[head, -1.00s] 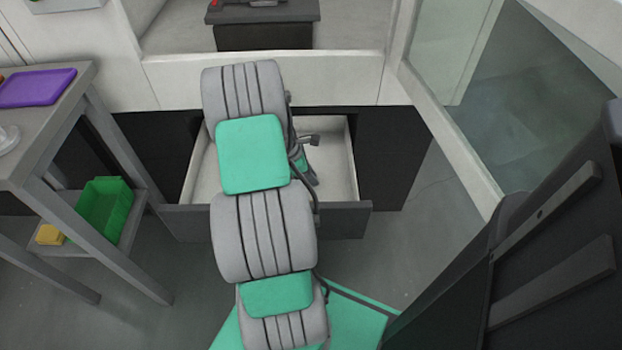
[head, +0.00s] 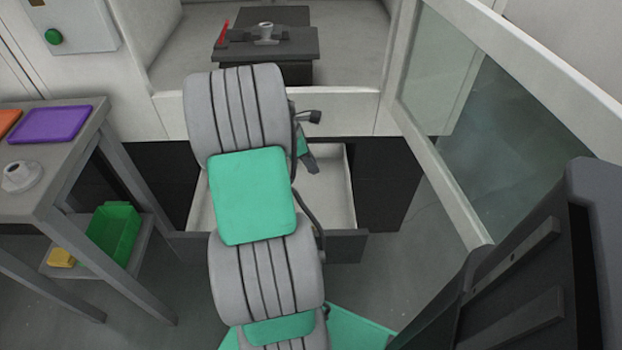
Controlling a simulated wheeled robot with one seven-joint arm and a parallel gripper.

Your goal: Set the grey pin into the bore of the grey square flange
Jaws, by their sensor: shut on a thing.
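My gripper (head: 311,164) shows only in part, low behind my arm over the open drawer. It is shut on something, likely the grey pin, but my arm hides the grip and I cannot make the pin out. A small grey round-topped part (head: 265,31) stands on the dark raised block in the bay at the back. It may be the grey square flange; its bore is too small to tell. My gripper is well in front of it and lower.
An open drawer (head: 338,195) lies under my arm. The dark block (head: 300,45) bears a red piece (head: 221,34). A table at left holds a purple tray (head: 50,124) and a whitish round part (head: 20,176). A glazed panel (head: 500,110) stands at right.

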